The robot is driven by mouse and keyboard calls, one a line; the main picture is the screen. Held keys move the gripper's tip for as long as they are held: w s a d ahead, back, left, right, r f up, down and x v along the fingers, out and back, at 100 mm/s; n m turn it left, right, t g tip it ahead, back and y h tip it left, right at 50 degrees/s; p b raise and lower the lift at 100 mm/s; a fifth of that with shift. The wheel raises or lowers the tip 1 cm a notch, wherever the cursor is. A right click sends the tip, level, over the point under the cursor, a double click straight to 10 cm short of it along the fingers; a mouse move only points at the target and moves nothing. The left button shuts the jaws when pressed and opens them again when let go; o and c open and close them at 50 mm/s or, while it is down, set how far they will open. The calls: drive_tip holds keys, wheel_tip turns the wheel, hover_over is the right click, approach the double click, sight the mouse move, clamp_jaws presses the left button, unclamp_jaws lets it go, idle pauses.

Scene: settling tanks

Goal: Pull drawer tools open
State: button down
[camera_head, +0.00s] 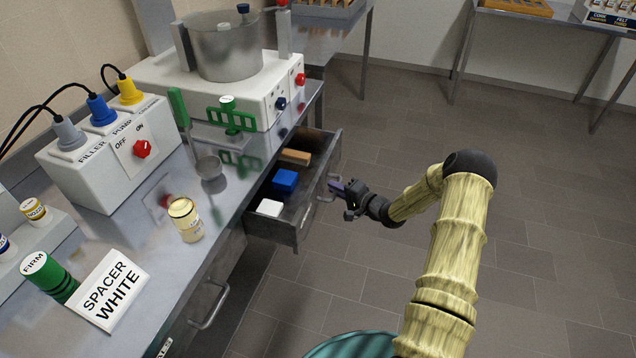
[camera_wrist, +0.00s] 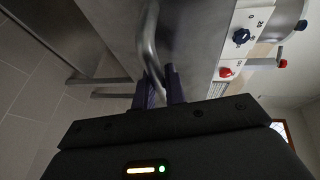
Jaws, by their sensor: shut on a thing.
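The drawer (camera_head: 271,228) under the steel bench stands pulled out. In it lie a white block (camera_head: 269,208), a blue block (camera_head: 285,180) and a tan wooden block (camera_head: 295,156). My gripper (camera_head: 337,186) is at the drawer's front, shut on its bar handle (camera_head: 331,186). In the wrist view the fingers (camera_wrist: 160,88) close around the curved metal handle (camera_wrist: 149,45). A label on this drawer's front cannot be read from here.
A second closed drawer with a handle (camera_head: 209,306) is nearer along the bench. On the bench top stand a switch box (camera_head: 115,150), a steel pot (camera_head: 226,45), a small jar (camera_head: 185,219) and a SPACER WHITE sign (camera_head: 108,289). The floor to the right is clear.

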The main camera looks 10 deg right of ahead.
drive_tip(key=s+d, duration=0.5)
drive_tip(key=d, duration=0.4)
drive_tip(key=shift+s+f, duration=0.15)
drive_tip(key=shift+s, duration=0.2)
drive_tip(key=c, duration=1.5)
unclamp_jaws()
drive_tip(key=shift+o, duration=0.2)
drive_tip(key=shift+d, duration=0.1)
drive_tip(key=v, duration=1.7)
drive_tip(key=shift+s, duration=0.1)
